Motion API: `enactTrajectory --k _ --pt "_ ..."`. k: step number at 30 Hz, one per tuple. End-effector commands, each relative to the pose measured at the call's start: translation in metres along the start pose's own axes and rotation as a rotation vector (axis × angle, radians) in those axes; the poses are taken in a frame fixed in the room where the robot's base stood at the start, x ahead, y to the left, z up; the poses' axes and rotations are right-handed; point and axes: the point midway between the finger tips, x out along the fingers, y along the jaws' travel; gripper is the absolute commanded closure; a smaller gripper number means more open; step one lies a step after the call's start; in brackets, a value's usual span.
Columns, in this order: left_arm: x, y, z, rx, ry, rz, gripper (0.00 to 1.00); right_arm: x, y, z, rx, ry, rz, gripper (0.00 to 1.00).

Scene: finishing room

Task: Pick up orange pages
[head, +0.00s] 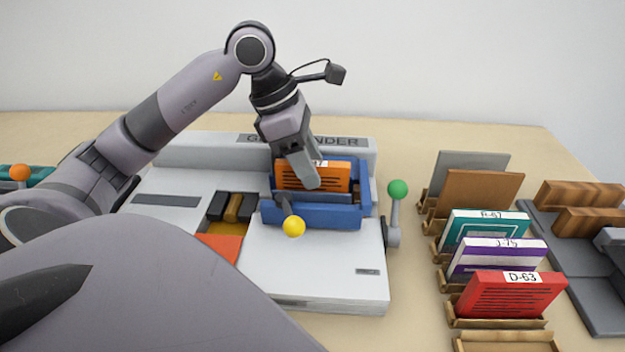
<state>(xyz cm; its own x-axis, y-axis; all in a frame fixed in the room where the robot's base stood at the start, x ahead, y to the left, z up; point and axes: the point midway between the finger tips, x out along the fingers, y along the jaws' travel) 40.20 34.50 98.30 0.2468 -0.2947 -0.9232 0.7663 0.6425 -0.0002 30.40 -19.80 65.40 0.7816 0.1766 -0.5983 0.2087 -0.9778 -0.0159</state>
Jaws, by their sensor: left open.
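The orange pages (335,179) stand upright in the blue clamp (318,216) of a white binder machine (330,265). Dark printed lines and part of a white label show on their front. My left gripper (312,184) reaches down from above, its jaws open, in front of the pages' middle and hiding part of them. Whether a finger touches the pages I cannot tell. My right gripper does not show clearly.
A lever with a green knob (398,188) stands right of the clamp, and a yellow knob (293,227) sits in front. Holders with teal (483,232), purple (497,259) and red (508,295) booklets stand at right, near wooden blocks (580,195). An orange sheet (220,247) lies left.

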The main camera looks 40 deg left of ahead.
Motion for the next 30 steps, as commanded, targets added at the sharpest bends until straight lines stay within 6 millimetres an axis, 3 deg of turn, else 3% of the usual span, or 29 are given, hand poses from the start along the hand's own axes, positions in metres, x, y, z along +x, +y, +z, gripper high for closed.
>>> enactTrajectory --k 23,24,28,30 --pt "0.0041 0.0002 -0.0019 -0.001 0.0 0.0 0.51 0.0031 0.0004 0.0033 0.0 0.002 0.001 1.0" --pt "0.0041 0.0002 -0.0019 -0.001 0.0 0.0 0.54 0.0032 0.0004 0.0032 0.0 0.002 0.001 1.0" --pt "0.0041 0.0001 -0.002 -0.001 0.0 0.0 0.97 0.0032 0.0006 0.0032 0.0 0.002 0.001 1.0" --pt "0.0042 0.0 -0.002 -0.001 0.0 0.0 1.0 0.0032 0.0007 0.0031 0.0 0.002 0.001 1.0"
